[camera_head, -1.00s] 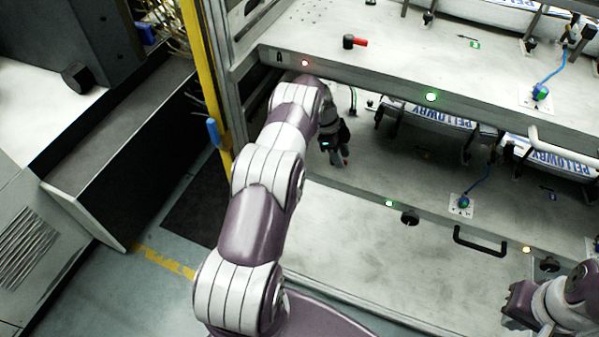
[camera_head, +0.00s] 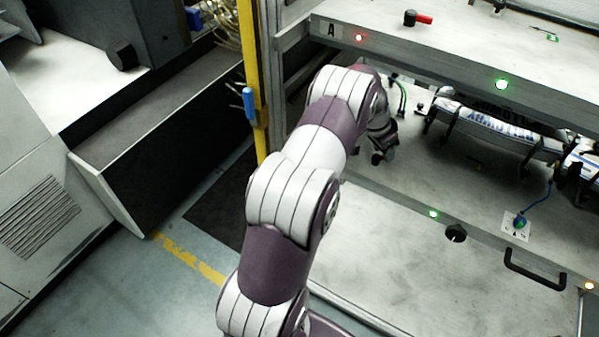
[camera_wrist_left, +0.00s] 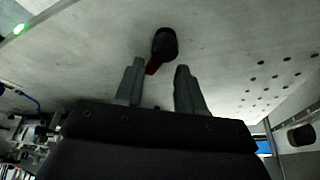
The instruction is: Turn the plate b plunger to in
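In the head view my left gripper (camera_head: 381,152) is over the left end of the lower plate (camera_head: 440,180), and my arm and hand hide the plunger. My right gripper is out of view.
The upper plate (camera_head: 450,60), marked A (camera_head: 331,30), overhangs the lower one and has its own red-handled plunger (camera_head: 417,19). Red (camera_head: 359,37) and green (camera_head: 501,84) lights sit on its edge. A yellow post (camera_head: 250,60) stands left of my arm. A black handle (camera_head: 534,270) is below.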

